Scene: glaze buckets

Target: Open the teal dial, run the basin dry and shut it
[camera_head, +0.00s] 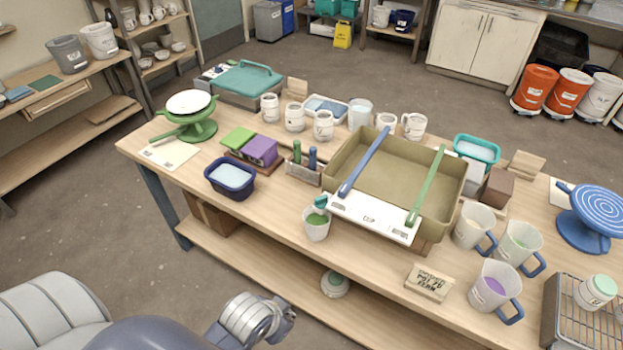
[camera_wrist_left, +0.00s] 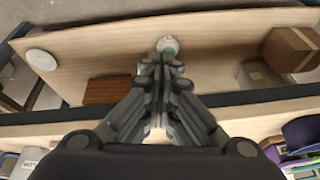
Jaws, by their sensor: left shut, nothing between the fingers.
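The tan basin (camera_head: 345,172) stands on the workbench, with a blue bar and a green bar across it and a white labelled strip along its front. A teal piece (camera_head: 320,201), which looks like the teal dial, is at its front left corner. A white cup (camera_head: 316,229) with green inside stands just below that. I cannot tell whether the basin holds liquid. My left gripper (camera_head: 287,311) is in front of the bench, low and well away from the dial; in the left wrist view its fingers (camera_wrist_left: 161,62) are together and empty. My right gripper is out of view.
Blue-handled mugs (camera_head: 494,287) crowd the bench right of the basin. A navy tub (camera_head: 231,177) and a purple block (camera_head: 260,150) stand to its left. Below is a lower shelf (camera_head: 270,250) with a white round item (camera_head: 335,284). The front bench edge left of the cup is clear.

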